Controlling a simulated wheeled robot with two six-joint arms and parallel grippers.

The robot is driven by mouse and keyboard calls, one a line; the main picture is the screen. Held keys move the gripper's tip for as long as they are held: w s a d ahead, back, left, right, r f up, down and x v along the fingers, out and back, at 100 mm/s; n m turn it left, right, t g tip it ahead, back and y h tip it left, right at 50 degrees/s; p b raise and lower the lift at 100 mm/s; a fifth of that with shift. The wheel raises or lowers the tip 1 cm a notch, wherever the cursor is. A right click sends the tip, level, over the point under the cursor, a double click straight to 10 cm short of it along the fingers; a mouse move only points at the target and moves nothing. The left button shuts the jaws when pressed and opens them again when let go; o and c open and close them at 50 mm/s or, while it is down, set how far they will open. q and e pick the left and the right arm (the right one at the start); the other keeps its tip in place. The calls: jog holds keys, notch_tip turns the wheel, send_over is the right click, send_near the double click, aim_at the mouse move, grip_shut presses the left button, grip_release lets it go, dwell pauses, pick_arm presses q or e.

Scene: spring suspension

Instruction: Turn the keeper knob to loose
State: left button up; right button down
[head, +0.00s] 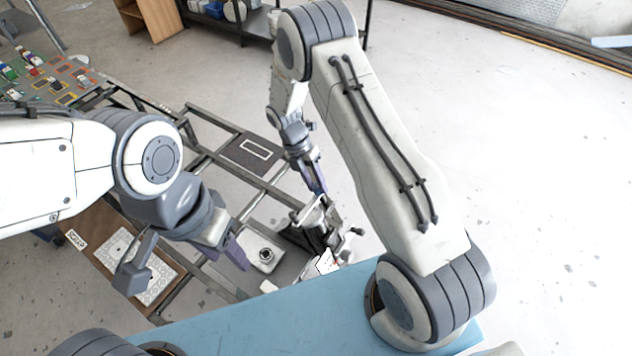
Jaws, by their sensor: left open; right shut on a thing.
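A mechanism of metal, black and white parts (318,228) stands at the lower middle of the head view, just above the blue surface. My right gripper (319,192) points down onto its top and is shut on a part there; the fingers hide most of that part. A small dark knob-like end (357,231) sticks out at the mechanism's right side. I cannot tell which part is the keeper knob or how it is set. My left gripper (238,256) is open and empty, left of the mechanism, near a light plate with a round dark fitting (265,254).
A blue surface (260,325) lies in front. A metal frame (215,125) carries a dark panel with a white outline (248,154), a brown board with a patterned white sheet (120,250) and, far left, a board of small coloured parts (55,80). Open floor (540,180) lies right.

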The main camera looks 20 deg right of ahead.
jog(key=shift+w+r+n, duration=0.1)
jog(key=shift+r+n, duration=0.05)
jog(key=shift+n, duration=0.45)
jog(key=c, duration=0.5)
grip_release()
jog(key=shift+w+a+r, duration=0.1)
jog(key=shift+w+r, duration=0.05)
jog(key=shift+r, duration=0.1)
jog(key=b+v, duration=0.3)
jog(key=v, duration=0.6)
jog(key=shift+r+b, duration=0.3)
jog(key=shift+r, duration=0.05)
